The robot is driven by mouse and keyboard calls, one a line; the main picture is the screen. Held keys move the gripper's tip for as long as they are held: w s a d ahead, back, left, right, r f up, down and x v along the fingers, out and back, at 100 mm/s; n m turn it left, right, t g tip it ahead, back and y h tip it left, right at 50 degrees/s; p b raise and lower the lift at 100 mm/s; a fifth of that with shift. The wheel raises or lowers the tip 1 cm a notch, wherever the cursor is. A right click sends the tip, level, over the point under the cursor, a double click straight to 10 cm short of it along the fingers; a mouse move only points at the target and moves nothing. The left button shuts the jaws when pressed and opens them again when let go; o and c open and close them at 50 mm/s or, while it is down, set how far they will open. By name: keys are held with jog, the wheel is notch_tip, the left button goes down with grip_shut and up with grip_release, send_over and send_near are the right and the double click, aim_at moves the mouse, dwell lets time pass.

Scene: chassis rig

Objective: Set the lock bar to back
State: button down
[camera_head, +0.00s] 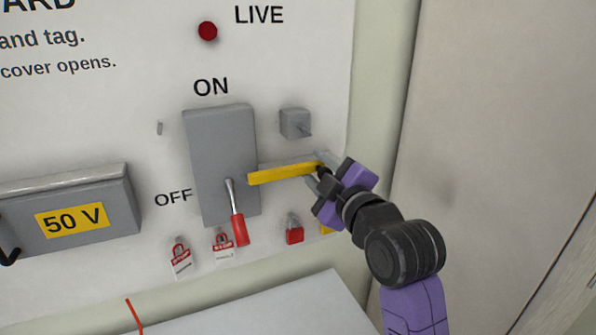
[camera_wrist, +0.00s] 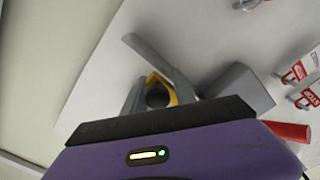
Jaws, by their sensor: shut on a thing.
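The yellow lock bar (camera_head: 283,174) lies nearly level on the white panel. Its left end overlaps the right edge of the grey switch box (camera_head: 213,140), just right of the lever; I cannot tell whether it touches the box. The red-handled lever (camera_head: 238,228) points down, on the OFF side. My gripper (camera_head: 321,170) is shut on the right end of the bar, at a dark knob. In the wrist view, a yellow piece of the bar (camera_wrist: 153,78) and the dark round knob (camera_wrist: 157,95) show between the fingers of my gripper (camera_wrist: 158,90).
A small grey block with a pin (camera_head: 295,123) sits above the bar. A red padlock (camera_head: 294,229) and two red-and-white tags (camera_head: 181,260) hang below. A grey 50 V cover (camera_head: 115,208) is at left. A red lamp (camera_head: 208,31) is above. A pale wall (camera_head: 480,110) stands at right.

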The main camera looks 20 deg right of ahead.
jog(key=shift+d+r, duration=0.45)
jog(key=shift+d, duration=0.3)
jog(key=c, duration=1.2)
grip_release()
jog(key=shift+f, duration=0.1)
jog(key=shift+f, duration=0.2)
jog(key=s+b, duration=0.2)
jog(key=s, duration=0.6)
